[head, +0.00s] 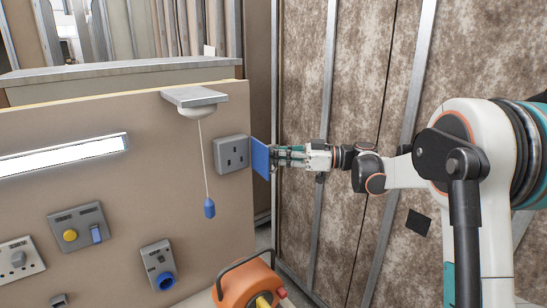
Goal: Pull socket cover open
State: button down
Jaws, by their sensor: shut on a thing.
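A grey wall socket (231,154) with its pin holes showing sits near the right edge of the beige panel. A flat blue socket cover (260,158) stands out at the socket's right side, swung away from its face. My gripper (277,157) reaches in from the right and is shut on the cover's right edge. The fingertips are small and partly hidden by the cover, so their exact hold is hard to see.
A pull cord (209,207) hangs from a bracket (194,97) left of the socket. The beige panel (120,190) also bears a light strip (63,157), a switch (80,228) and a blue round outlet (165,281). An orange reel (250,290) stands below. An insulated wall (345,80) is behind my arm.

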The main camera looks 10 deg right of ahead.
jog(key=shift+d, duration=0.15)
jog(key=c, duration=2)
grip_release()
jog(key=shift+c, duration=0.2)
jog(key=shift+d, duration=0.2)
jog(key=shift+a, duration=0.1)
jog(key=s+d, duration=0.2)
jog(key=d, duration=1)
jog(key=shift+s+a, duration=0.1)
